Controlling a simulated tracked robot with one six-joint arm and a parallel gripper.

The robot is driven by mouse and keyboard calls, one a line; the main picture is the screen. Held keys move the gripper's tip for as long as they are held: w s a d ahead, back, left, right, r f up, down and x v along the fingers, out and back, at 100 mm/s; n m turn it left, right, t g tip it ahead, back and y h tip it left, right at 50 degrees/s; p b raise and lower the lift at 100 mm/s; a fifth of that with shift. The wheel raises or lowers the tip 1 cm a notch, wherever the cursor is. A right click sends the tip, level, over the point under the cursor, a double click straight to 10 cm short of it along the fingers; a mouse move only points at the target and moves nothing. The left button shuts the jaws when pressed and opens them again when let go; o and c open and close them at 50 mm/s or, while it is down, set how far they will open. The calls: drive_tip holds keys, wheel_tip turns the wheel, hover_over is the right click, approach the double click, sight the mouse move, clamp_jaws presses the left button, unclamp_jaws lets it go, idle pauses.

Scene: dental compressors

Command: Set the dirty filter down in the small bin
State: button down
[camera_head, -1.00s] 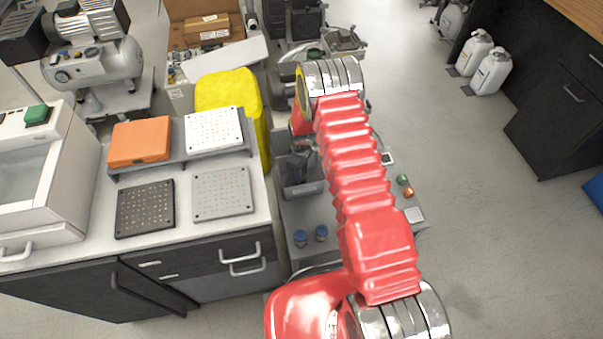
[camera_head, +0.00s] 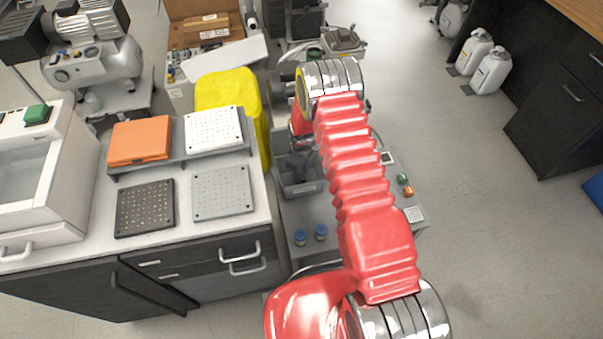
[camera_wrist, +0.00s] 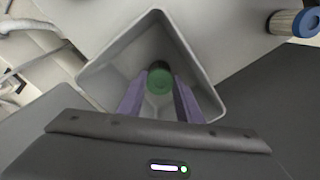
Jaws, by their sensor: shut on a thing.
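The small bin (camera_wrist: 109,75) is a grey, open, square-mouthed box. It stands on the grey trolley top and also shows in the head view (camera_head: 303,189), partly behind my arm. My gripper (camera_wrist: 160,93) reaches over the bin's mouth in the wrist view. Its two purple fingers are shut on the dirty filter (camera_wrist: 160,78), of which a round green end shows between the fingertips. The rest of the filter is hidden, and I cannot tell whether it touches the bin floor. In the head view the gripper is small and dark at the bin.
Blue-capped filters stand in front of the bin on the trolley; one (camera_wrist: 293,23) shows in the wrist view, and two blue caps (camera_head: 320,232) in the head view. A yellow bin (camera_head: 229,90) and the counter with panels (camera_head: 221,193) stand to the left.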

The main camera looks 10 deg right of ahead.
drive_tip(key=c, duration=0.7)
unclamp_jaws()
drive_tip(key=shift+r, duration=0.1)
drive_tip(key=shift+r, duration=3.4)
